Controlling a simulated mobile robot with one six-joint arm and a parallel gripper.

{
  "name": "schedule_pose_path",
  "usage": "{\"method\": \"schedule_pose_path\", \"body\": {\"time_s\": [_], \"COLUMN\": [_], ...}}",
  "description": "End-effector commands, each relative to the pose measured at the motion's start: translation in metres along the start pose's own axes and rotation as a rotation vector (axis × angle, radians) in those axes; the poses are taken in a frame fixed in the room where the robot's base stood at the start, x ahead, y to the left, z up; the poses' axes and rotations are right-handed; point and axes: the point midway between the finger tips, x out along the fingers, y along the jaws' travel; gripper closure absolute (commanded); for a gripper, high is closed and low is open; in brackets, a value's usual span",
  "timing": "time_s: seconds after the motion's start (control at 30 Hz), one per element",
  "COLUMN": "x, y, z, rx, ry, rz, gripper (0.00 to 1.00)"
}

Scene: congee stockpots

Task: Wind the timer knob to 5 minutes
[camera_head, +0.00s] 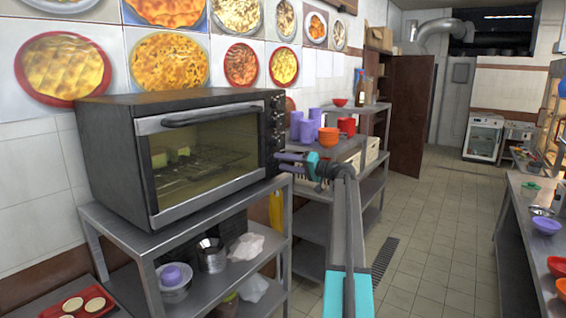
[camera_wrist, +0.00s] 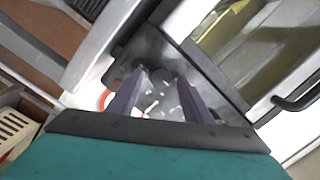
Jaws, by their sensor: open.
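The toaster oven (camera_head: 185,150) stands on a metal shelf, its glass door closed. Its dark control panel (camera_head: 277,115) runs down the right side of the front with a column of knobs. My gripper (camera_head: 279,161) is at the low end of this panel, with its purple fingers pointing at it. In the wrist view my gripper (camera_wrist: 163,82) is open, and the dark panel (camera_wrist: 150,50) with white marks shows between and beyond the fingers. The lowest knob is largely hidden by the fingers. I cannot tell whether they touch it, nor read its setting.
The oven door handle (camera_head: 212,114) sticks out left of the panel. Beside the oven, a metal shelf holds purple cups (camera_head: 307,128) and red bowls. A white crumpled cloth (camera_head: 246,246) and pots lie on the shelf below. The tiled floor (camera_head: 425,230) is clear.

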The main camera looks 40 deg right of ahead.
Motion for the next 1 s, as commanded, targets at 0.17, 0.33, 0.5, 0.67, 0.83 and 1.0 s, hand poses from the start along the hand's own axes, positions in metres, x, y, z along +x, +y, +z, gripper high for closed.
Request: {"method": "schedule_pose_path", "body": {"time_s": [0.17, 0.33, 0.5, 0.67, 0.83, 1.0], "x": [0.0033, 0.0034, 0.0036, 0.0038, 0.0039, 0.0041], "y": [0.0001, -0.0001, -0.0004, -0.0004, -0.0002, 0.0003], "z": [0.0004, 0.0006, 0.0007, 0.0009, 0.0012, 0.0017], "rx": [0.0, 0.0, 0.0, 0.0, 0.014, 0.062], "ry": [0.0, 0.0, -0.001, -0.001, -0.001, 0.002], "rz": [0.0, 0.0, -0.001, -0.001, -0.002, -0.007], "gripper": [0.54, 0.54, 0.83, 0.95, 0.95, 0.95]}}
